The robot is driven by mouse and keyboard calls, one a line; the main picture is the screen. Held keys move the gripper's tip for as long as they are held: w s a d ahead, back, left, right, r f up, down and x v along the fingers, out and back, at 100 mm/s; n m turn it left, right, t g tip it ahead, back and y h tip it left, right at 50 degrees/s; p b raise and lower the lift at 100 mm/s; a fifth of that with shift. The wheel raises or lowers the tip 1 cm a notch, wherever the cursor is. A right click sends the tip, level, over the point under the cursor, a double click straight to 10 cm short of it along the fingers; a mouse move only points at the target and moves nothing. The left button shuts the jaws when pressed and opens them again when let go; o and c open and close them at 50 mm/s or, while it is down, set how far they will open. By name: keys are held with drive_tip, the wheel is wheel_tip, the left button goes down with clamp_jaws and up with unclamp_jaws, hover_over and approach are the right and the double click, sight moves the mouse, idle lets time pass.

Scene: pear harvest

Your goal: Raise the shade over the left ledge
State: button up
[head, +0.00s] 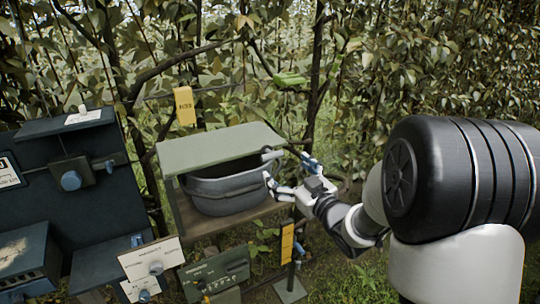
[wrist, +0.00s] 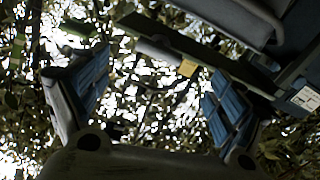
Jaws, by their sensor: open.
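A flat grey-green shade panel (head: 215,147) lies over a wooden ledge (head: 215,222) in the head view, tilted slightly. A grey tub (head: 228,192) stands on the ledge under it, its upper back in shadow. A small pale handle (head: 272,155) sits at the shade's right front corner. My gripper (head: 287,170) is open just right of that corner, its fingers near the handle; contact cannot be told. In the wrist view my gripper (wrist: 158,95) has its blue-padded fingers wide apart with nothing between them but blurred foliage.
A dark blue cabinet (head: 60,215) with knobs stands left. A white control card (head: 150,258) and a green switch box (head: 215,272) sit below the ledge. A yellow tag (head: 184,106) hangs behind the shade; another yellow plate (head: 287,243) is on a post. Branches (head: 318,60) rise behind.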

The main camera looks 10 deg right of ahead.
sight(274, 157)
drive_tip(key=x, duration=1)
